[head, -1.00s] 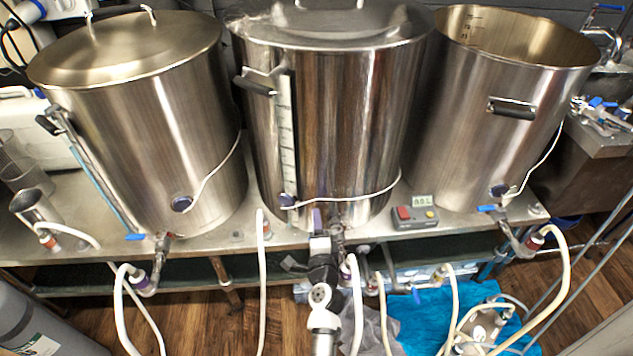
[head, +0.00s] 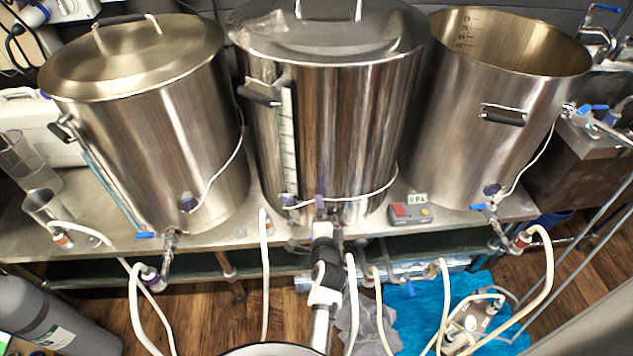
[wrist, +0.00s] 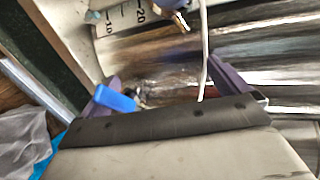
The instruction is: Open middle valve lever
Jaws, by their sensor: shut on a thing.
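The middle kettle (head: 350,120) is a tall, lidded steel pot on the steel bench. My gripper (head: 325,206) is at the foot of its front, at the middle valve, and hides most of that valve in the head view. In the wrist view, the blue middle valve lever (wrist: 116,98) lies against the inner side of the left purple finger of my gripper (wrist: 170,88). The fingers stand apart with the lever and parts of the valve between them. The gripper is shut on the lever. The lever's far end and pivot are partly hidden.
A left kettle (head: 150,130) and an open right kettle (head: 490,110) stand close on either side, each with a blue-handled valve. White hoses (head: 265,270) hang in front, near my arm. A small meter (head: 409,210) sits right of the middle valve.

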